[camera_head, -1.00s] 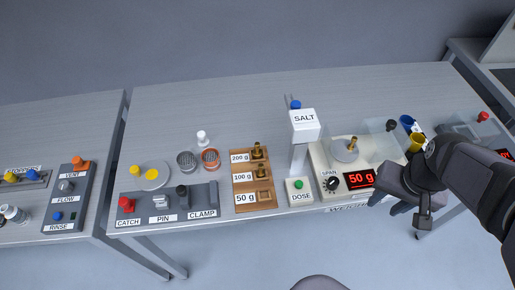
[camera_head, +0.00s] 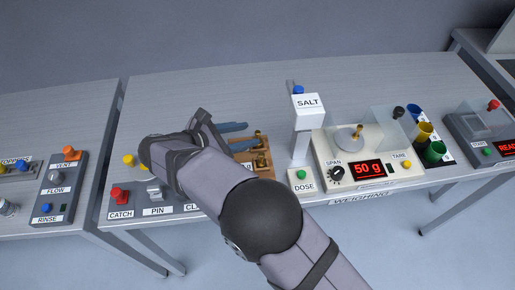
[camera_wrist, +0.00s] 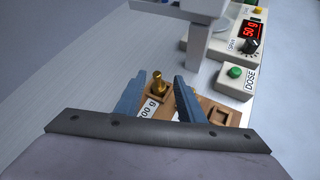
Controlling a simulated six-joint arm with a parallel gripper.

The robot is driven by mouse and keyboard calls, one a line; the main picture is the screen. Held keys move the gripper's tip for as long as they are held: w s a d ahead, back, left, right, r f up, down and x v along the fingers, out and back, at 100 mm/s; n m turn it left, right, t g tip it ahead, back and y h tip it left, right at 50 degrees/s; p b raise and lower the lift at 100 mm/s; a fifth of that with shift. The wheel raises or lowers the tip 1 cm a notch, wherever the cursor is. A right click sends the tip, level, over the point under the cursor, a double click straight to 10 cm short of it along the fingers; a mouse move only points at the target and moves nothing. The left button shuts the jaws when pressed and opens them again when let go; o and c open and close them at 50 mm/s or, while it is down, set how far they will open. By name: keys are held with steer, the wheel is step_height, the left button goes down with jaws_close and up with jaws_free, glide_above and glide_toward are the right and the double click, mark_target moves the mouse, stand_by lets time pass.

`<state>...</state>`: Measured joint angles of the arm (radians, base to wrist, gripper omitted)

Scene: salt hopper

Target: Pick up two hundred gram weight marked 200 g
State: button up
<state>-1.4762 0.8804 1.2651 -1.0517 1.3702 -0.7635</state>
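The brass 200 g weight (camera_head: 259,135) stands in the back socket of the wooden weight rack (camera_head: 265,165). It also shows in the wrist view (camera_wrist: 158,84), between the two blue fingers and a little beyond them. My gripper (camera_head: 249,135) is open, with its fingers pointing at this weight from the left; it does not hold it. The 100 g weight is mostly hidden behind my gripper's fingers.
The salt dispenser (camera_head: 307,104) stands just right of the rack. Beyond it, the balance reads 50 g on its display (camera_head: 369,169) and holds a small brass weight (camera_head: 358,131) on its pan. The bench behind the rack is clear.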

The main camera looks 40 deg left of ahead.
mark_target(256, 135)
steer(key=f+n+t, duration=0.1)
steer(key=s+a+f+n, duration=0.1)
steer(key=n, duration=0.1)
steer(key=shift+s+a+t+b, duration=0.1)
steer(key=shift+a+t+b, duration=0.05)
steer(key=shift+t+b, duration=0.2)
steer(key=shift+p+x, duration=0.45)
steer(key=shift+x, duration=0.65)
steer(key=shift+d+p+x, duration=0.2)
steer(key=shift+p+x, duration=0.4)
steer(key=shift+x, duration=0.5)
steer(key=shift+d+p+x, duration=0.15)
steer(key=shift+p+x, duration=0.4)
steer(key=shift+x, duration=0.55)
steer(key=shift+w+f, duration=0.1)
steer(key=shift+w, duration=0.25)
jaws_close()
